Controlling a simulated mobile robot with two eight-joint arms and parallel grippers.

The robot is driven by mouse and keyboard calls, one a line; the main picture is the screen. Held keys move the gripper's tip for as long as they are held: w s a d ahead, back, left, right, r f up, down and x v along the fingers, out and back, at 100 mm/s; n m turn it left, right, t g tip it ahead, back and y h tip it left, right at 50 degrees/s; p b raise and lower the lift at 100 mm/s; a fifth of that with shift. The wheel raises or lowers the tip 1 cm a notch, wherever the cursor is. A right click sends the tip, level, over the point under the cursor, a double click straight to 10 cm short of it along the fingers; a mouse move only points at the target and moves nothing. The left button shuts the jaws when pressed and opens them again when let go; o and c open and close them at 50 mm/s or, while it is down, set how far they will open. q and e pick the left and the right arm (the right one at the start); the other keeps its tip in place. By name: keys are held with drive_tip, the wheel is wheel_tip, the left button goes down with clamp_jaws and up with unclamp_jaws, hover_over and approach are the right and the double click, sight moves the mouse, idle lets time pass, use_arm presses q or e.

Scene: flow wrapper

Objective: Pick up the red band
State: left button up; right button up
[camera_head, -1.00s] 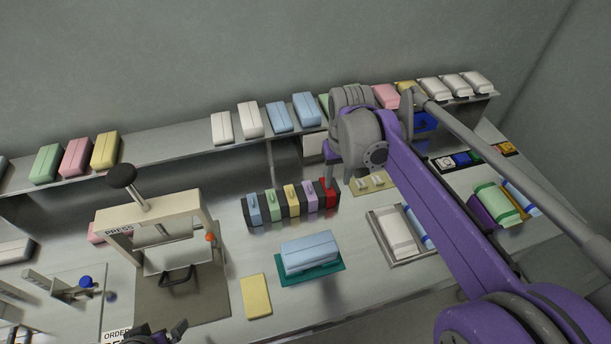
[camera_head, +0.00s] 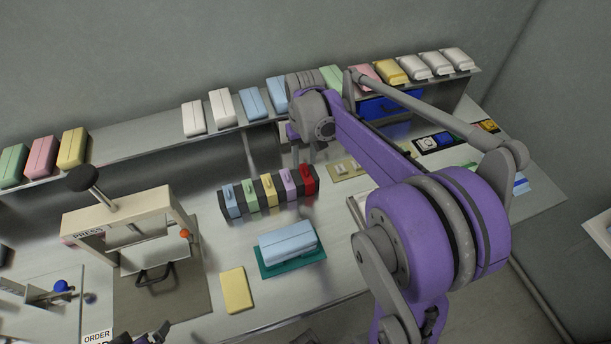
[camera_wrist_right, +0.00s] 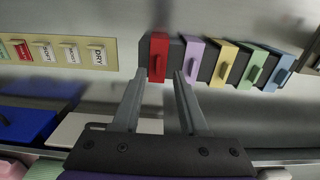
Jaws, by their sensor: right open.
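The red band (camera_head: 309,180) stands upright at the right end of a row of coloured bands in a dark rack (camera_head: 268,194), beside the lilac one. It also shows in the right wrist view (camera_wrist_right: 158,57), near the top centre. My right gripper (camera_wrist_right: 160,75) is open, its fingertips to either side of the lower part of the red band in that view. I cannot tell whether they touch it. In the head view the right hand is just behind the red band, its fingertips not clear. A dark part of my left gripper (camera_head: 150,337) shows at the bottom edge; its jaws are unclear.
Lilac (camera_wrist_right: 192,58), yellow (camera_wrist_right: 223,62), green and blue bands stand close beside the red one. A tan board with labelled tags (camera_wrist_right: 70,52) lies on the other side. A shelf (camera_head: 150,143) with boxes runs behind. A blue box on a teal mat (camera_head: 292,266) lies in front.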

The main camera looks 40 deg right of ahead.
sight(306, 173)
wheel_tip(306, 173, down, 4)
drive_tip(key=shift+d, duration=0.15)
clamp_jaws()
idle(0.3)
